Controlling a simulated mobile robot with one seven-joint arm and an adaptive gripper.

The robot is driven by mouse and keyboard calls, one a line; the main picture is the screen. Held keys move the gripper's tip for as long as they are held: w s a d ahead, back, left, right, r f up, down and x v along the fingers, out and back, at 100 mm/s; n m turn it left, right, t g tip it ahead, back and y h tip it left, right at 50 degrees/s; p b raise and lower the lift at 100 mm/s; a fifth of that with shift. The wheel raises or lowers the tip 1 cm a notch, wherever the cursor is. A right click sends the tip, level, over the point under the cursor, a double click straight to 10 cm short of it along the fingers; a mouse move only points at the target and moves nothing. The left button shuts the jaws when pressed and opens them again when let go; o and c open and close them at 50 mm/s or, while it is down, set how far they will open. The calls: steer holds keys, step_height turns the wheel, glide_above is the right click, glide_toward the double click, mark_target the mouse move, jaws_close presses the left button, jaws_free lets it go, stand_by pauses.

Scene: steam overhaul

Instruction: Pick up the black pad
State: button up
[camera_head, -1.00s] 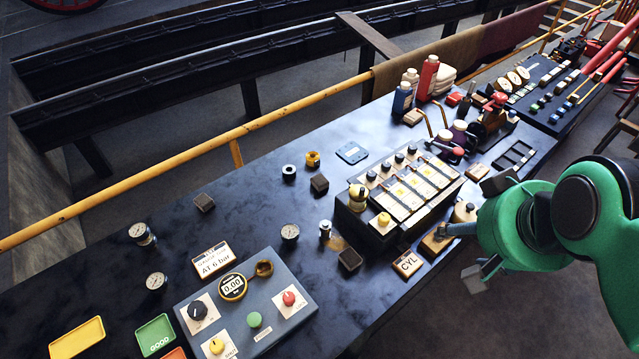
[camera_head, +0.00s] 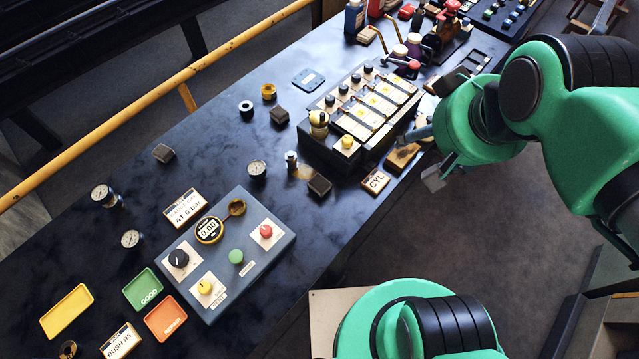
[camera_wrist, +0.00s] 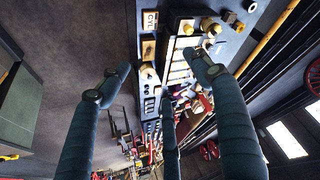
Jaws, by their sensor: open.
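Three small dark square blocks lie apart on the bench, and I cannot tell which one is the black pad. One dark block (camera_head: 163,153) is at the left, one (camera_head: 279,115) is by the brass and grey rings, and one (camera_head: 319,184) is near the bench's front edge. My gripper (camera_head: 426,158) is at the front edge of the bench, right of all three, by a wooden block (camera_head: 403,157). In the wrist view my gripper (camera_wrist: 165,75) has its fingers spread with nothing between them.
A valve box (camera_head: 345,150) with cream plates stands between my gripper and the back of the bench. A grey control panel (camera_head: 270,270), gauges and coloured trays (camera_head: 68,311) fill the left. A yellow rail (camera_head: 170,75) runs behind. The bench between the left block and rings is clear.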

steer(key=shift+o, duration=0.8)
steer(key=w+a+f+m+g+p, duration=0.35)
steer(key=w+a+f, duration=0.5)
steer(key=w, duration=0.35)
steer(key=w+a+f+m+g+p, duration=0.1)
steer(key=w+a+f+m, duration=0.1)
steer(key=f, duration=0.7)
steer(key=w+a+f+m+g+p, duration=0.1)
steer(key=a+f+m+p, duration=0.1)
steer(key=a+f+m, duration=0.2)
steer(key=a+f, duration=0.3)
steer(key=f, duration=0.3)
steer(key=shift+w, duration=0.35)
